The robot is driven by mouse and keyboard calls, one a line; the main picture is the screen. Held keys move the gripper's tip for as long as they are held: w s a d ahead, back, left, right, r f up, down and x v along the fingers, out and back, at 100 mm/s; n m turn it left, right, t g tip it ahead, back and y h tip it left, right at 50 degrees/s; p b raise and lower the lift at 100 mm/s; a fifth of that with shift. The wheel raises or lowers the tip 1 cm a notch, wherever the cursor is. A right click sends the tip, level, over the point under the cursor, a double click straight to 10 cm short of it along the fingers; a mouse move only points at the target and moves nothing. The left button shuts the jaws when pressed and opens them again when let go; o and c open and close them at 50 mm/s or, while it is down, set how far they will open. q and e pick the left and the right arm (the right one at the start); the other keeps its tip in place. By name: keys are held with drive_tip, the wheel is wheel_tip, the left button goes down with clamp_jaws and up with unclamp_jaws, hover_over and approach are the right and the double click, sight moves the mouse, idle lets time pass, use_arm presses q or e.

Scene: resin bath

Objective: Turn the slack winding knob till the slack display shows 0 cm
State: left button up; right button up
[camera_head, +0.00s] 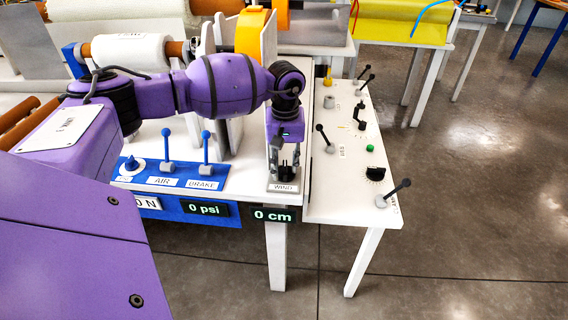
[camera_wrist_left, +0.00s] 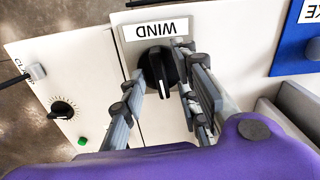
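The slack winding knob (camera_wrist_left: 157,68) is black with a white pointer line and sits beside the WIND label (camera_wrist_left: 163,29) in the left wrist view. In the head view it is partly hidden under my left gripper (camera_head: 284,160). The slack display (camera_head: 272,215) on the table's front edge reads 0 cm. In the left wrist view my left gripper (camera_wrist_left: 160,72) is open, with its fingers on either side of the knob and a gap between them. Whether a fingertip touches the knob is unclear. My right gripper is not in view.
A blue panel (camera_head: 216,181) with AIR and BRAKE levers lies left of the knob. The pressure display (camera_head: 207,209) reads 0 psi. A white side table (camera_head: 335,205) with levers, a dial and a green button (camera_head: 370,148) stands to the right.

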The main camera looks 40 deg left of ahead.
sight(285, 166)
use_arm(q)
wheel_tip(285, 166, up, 12)
idle(0.6)
idle(0.4)
